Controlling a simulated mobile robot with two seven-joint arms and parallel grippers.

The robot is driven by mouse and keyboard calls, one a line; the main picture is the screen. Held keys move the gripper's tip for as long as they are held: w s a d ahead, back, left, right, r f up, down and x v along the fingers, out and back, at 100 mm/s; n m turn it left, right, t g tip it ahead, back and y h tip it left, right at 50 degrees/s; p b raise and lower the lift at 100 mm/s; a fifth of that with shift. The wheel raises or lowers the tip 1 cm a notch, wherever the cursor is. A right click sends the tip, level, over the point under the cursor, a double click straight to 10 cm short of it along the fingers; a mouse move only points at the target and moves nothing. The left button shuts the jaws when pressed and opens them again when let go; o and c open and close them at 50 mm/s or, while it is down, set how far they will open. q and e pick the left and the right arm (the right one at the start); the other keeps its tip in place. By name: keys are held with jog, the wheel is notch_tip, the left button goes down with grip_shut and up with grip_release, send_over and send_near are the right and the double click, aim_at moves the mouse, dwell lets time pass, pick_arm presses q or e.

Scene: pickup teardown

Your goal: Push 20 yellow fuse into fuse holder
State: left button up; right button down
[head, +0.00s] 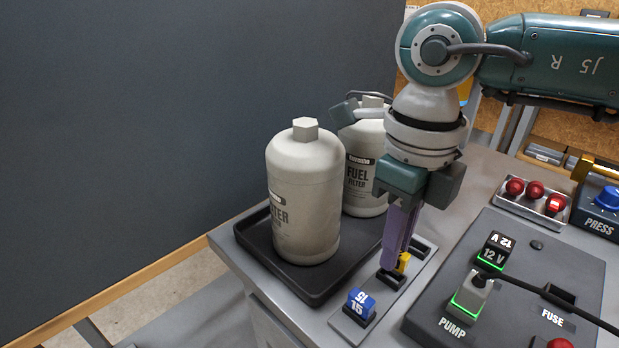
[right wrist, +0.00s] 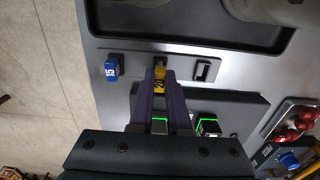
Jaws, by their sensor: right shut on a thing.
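The yellow fuse marked 20 (right wrist: 160,79) is between the fingertips of my right gripper (head: 397,262), which is shut on it. In the head view the yellow fuse (head: 403,262) shows only in part beside the purple fingers, at the middle slot of a grey strip (head: 347,325). I cannot tell how deep it sits there. The fuse holder, a dark slot labelled FUSE (head: 557,294), is on the grey panel to the right and looks empty. My left gripper is not in view.
A blue fuse marked 15 (head: 360,304) stands in the strip's near slot; the far slot (right wrist: 203,70) is empty. A black tray (head: 262,247) holds two filter bottles. The panel carries a 12 V plug (head: 495,250) and a PUMP plug (head: 470,298) with a black cable.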

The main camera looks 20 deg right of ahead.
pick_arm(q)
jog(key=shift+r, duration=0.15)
pick_arm(e)
jog(key=shift+r, duration=0.2)
jog(key=shift+r+p, duration=1.7)
jog(key=shift+r, duration=0.3)
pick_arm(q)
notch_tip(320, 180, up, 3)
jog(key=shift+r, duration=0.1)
